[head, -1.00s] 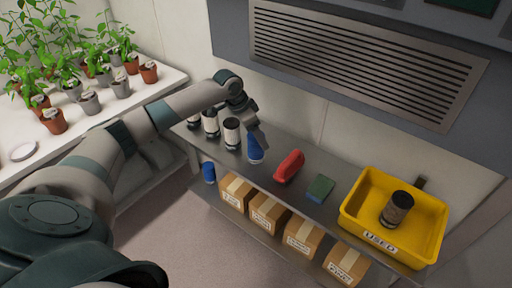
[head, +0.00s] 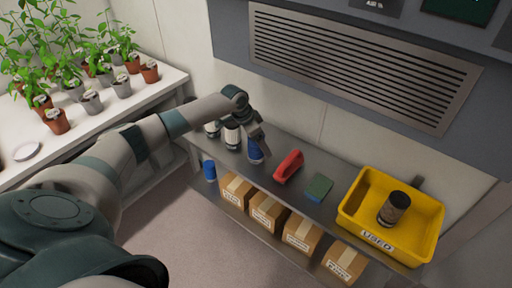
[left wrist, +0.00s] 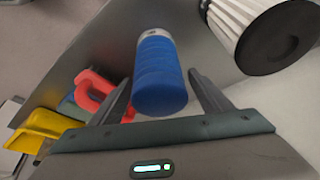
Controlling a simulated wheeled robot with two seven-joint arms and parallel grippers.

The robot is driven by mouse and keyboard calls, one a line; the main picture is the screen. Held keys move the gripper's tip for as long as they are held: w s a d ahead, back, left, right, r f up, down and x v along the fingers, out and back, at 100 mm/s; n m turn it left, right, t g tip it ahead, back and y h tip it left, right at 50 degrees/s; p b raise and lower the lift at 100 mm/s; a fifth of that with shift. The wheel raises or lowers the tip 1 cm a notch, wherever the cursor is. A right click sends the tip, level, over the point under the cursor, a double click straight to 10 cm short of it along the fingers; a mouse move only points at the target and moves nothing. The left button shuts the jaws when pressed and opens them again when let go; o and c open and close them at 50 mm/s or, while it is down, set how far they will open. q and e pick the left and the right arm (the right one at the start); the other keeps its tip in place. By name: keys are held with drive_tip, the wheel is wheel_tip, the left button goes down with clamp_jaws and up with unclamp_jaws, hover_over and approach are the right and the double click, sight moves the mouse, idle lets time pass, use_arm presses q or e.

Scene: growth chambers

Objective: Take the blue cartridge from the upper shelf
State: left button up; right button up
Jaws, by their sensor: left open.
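The blue cartridge (head: 255,150) stands on the metal upper shelf (head: 225,160), partly hidden by my gripper in the head view. In the left wrist view the blue cartridge (left wrist: 158,75) lies between the two open fingers, with a gap visible on each side. My left gripper (head: 257,141) is open at the cartridge; it also shows in the left wrist view (left wrist: 160,95). A second blue cylinder (head: 209,171) stands lower down on the lower shelf. My right gripper is not in view.
White cartridges with dark ends (head: 232,135) stand left of the blue one, close to my gripper. A red-handled item (head: 289,166), a green and blue sponge (head: 319,188) and a yellow bin (head: 431,229) holding a dark cartridge (head: 394,208) are to the right. Cardboard boxes (head: 268,214) line the lower shelf.

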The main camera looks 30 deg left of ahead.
use_arm(q)
drive_tip(key=c, duration=1.2)
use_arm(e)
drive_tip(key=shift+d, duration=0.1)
use_arm(q)
drive_tip(key=shift+w+r+b, duration=0.1)
drive_tip(key=shift+r+b, duration=0.2)
drive_tip(key=shift+r, duration=0.2)
drive_tip(key=r, duration=0.1)
drive_tip(key=r+b, duration=0.1)
drive_tip(key=r, duration=0.1)
drive_tip(key=shift+d+r, duration=0.1)
drive_tip(key=shift+d, duration=0.15)
drive_tip(key=s+d+r+b, duration=0.1)
drive_tip(key=s+d+r, duration=0.1)
drive_tip(key=d, duration=0.3)
drive_tip(key=s+d+r+b, duration=0.1)
drive_tip(key=s+d+r, duration=0.1)
drive_tip(key=d+r, duration=0.2)
drive_tip(key=shift+s+d+r+b, duration=0.4)
drive_tip(key=shift+d, duration=0.15)
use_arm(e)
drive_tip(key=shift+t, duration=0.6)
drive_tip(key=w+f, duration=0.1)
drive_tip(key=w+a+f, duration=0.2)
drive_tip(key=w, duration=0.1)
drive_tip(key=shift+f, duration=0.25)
